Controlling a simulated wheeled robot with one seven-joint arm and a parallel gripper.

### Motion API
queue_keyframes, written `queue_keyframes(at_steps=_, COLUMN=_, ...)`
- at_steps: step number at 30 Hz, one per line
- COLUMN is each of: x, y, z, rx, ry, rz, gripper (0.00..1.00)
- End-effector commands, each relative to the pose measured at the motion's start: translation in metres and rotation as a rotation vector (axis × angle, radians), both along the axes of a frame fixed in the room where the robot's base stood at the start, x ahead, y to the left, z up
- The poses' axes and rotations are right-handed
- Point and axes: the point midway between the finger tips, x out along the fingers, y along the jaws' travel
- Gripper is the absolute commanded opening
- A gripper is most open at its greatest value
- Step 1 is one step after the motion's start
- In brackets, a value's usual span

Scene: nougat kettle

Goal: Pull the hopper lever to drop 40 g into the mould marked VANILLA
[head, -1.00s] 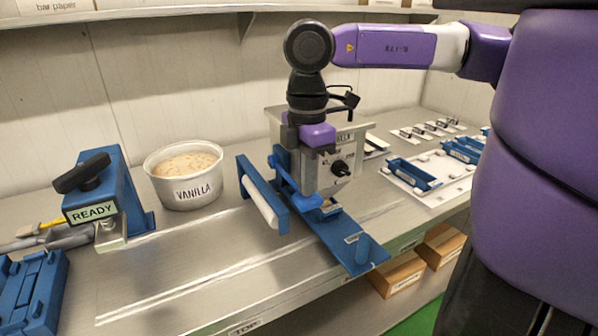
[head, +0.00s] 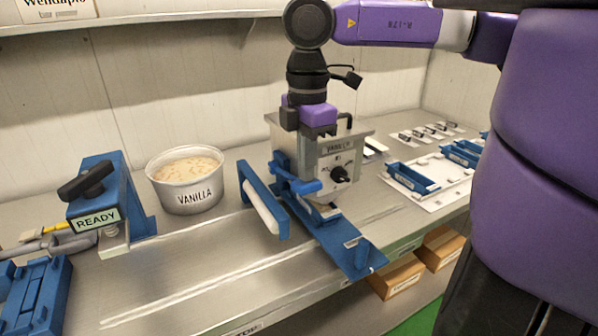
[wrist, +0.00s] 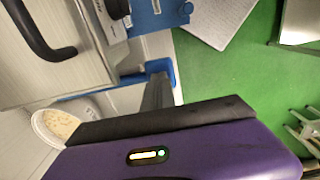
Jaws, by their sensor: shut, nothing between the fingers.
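The grey metal hopper (head: 318,148), labelled VANILLA, stands on the bench with a black knob (head: 340,174) on its front. A blue lever-like arm (head: 300,186) with a rounded end sticks out low on its left side. My gripper (head: 290,122) is at the hopper's upper left, above the blue arm. It is shut and empty; its fingertips are hard to make out there. In the wrist view my gripper (wrist: 158,95) points toward blue parts. A pale mould-like piece (head: 325,210) lies under the hopper on a blue track (head: 352,256); any mark on it is unreadable.
A white tub marked VANILLA (head: 187,198) stands left of the hopper. A blue stand (head: 118,200) with a READY sign is further left. A blue frame with a white roller (head: 262,206) is close beside the hopper. A white board (head: 445,192) with blue trays lies right.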

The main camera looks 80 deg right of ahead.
Motion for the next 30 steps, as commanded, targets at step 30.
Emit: queue_keyframes(at_steps=30, x=-0.001, y=-0.001, z=0.051, rx=-0.006, ry=0.000, rz=-0.004, gripper=0.00)
